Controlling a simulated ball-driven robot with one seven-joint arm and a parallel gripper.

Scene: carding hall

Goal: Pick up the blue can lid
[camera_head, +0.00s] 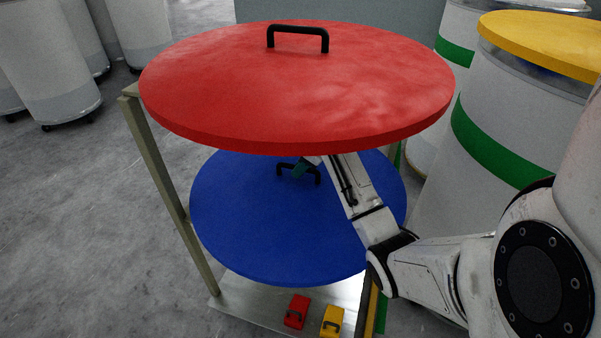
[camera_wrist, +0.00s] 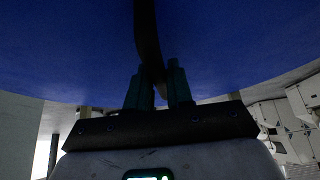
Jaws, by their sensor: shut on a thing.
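The blue can lid (camera_head: 270,235) is a large round disc with a black handle on top, below the red lid in the head view. My gripper (camera_head: 300,169) is at the black handle of the blue lid, with the red lid's rim just above it. In the wrist view the blue lid (camera_wrist: 70,50) fills the upper part, and the black handle (camera_wrist: 148,35) runs down between the two fingers of my gripper (camera_wrist: 160,85). The fingers are shut on the handle. The back part of the blue lid is hidden under the red lid.
The red lid (camera_head: 300,85) with a black handle lies above the blue one, on a rack with a post (camera_head: 160,160) at left. A yellow lid (camera_head: 550,42) tops a white can at right. Small red (camera_head: 296,311) and yellow (camera_head: 332,321) items sit on the low shelf (camera_head: 250,300).

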